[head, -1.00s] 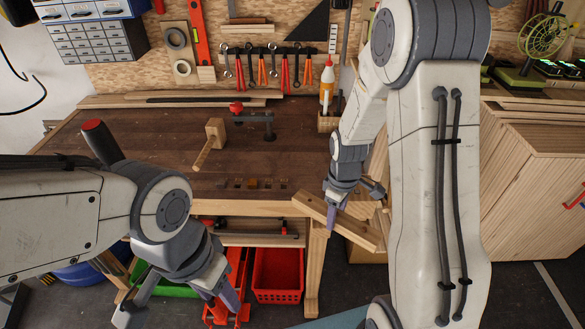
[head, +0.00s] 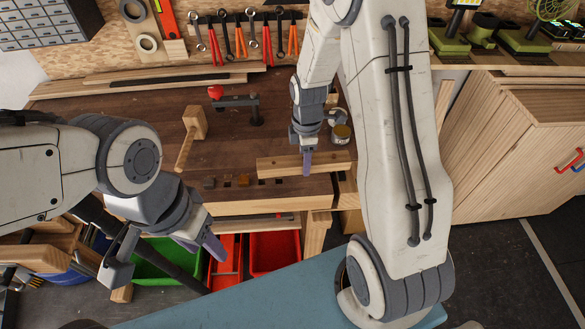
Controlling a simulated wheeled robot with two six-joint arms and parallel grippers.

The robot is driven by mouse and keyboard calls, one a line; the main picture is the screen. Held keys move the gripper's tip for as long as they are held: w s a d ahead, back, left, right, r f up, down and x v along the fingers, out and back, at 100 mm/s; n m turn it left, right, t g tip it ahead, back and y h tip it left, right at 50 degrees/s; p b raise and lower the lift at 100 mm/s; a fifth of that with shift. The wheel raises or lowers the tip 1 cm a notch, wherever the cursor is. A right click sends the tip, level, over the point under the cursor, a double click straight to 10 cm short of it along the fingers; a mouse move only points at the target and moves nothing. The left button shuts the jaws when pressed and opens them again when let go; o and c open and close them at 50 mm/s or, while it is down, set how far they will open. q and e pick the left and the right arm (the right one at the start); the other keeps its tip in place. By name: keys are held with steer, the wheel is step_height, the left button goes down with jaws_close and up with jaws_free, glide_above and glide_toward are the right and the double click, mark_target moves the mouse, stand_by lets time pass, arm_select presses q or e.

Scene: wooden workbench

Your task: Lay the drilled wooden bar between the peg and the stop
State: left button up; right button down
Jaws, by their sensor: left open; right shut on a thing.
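The wooden bar (head: 275,168) is pale and long, and it lies roughly left to right over the front right of the dark workbench top. My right gripper (head: 307,164) is shut on it, with a finger crossing its front face. I cannot tell whether the bar touches the bench. Its drilled holes do not show. Along the bench's front edge are a dark square piece (head: 209,183), a tan block (head: 243,181) and dark holes. I cannot tell which is the peg or the stop. My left gripper (head: 165,264) is open and empty in front of the bench.
A mallet (head: 192,134) lies left of the bar. A holdfast with a red knob (head: 235,101) stands behind it. A small tin (head: 341,135) stands just behind the bar's right end. Green (head: 165,258) and red (head: 272,252) bins sit below the bench.

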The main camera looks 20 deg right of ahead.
mark_target(294, 159)
steer(key=a+f, duration=0.1)
steer(key=w+a, duration=0.1)
steer(key=shift+w+a+f, duration=0.15)
steer(key=shift+a+f, duration=0.2)
steer(key=shift+f, duration=0.05)
step_height(294, 159, down, 3)
steer(key=shift+f+p, duration=0.1)
steer(key=shift+p, duration=0.6)
steer(key=shift+f, duration=0.45)
steer(key=shift+c, duration=1.2)
jaws_free()
steer(key=shift+f, duration=0.1)
steer(key=shift+s, duration=0.2)
steer(key=shift+w, duration=0.1)
